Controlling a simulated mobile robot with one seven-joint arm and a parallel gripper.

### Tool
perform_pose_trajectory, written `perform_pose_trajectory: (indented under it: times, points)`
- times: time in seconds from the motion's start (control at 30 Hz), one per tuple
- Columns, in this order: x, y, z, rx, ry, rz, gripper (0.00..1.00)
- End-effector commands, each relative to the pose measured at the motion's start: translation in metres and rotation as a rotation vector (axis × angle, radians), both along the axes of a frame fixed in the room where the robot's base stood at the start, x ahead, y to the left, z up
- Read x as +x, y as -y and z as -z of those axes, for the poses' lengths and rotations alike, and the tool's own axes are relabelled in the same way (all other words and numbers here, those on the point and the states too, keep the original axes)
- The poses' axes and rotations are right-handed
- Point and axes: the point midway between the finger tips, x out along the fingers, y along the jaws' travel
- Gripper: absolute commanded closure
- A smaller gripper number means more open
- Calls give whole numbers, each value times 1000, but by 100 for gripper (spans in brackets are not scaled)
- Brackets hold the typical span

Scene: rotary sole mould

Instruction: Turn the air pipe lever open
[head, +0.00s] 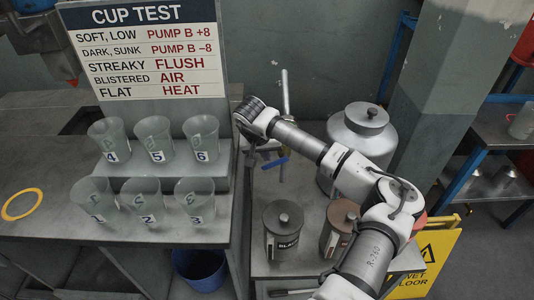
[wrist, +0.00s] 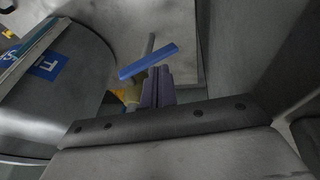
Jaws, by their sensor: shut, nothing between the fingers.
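The blue air pipe lever (head: 273,163) shows in the head view beside the upright grey pipe (head: 285,92), below my wrist. In the wrist view the blue lever (wrist: 148,60) lies at a slant across the grey pipe (wrist: 149,43), with a brass-coloured fitting (wrist: 131,96) below it. My gripper (wrist: 158,72) is shut and empty, its fingertips close to the lever's underside in that view. I cannot tell whether they touch it. In the head view my arm comes from the right and its wrist hides part of the area behind.
A large metal canister (head: 361,130) stands right of the pipe, with a dark lidded jar (head: 284,232) and a brown one (head: 338,232) in front. Numbered cups, such as cup 6 (head: 201,137), stand on the left bench under a sign (head: 145,50). A yellow floor sign (head: 435,255) stands at right.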

Motion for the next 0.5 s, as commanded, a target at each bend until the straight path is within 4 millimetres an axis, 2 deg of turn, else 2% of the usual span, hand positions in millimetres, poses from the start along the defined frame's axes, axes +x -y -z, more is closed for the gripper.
perform_pose_trajectory:
  times: [0.2,0.5]
  points:
    - [4,2,13,1,0,0,100]
    - [4,2,14,0,1,-1,100]
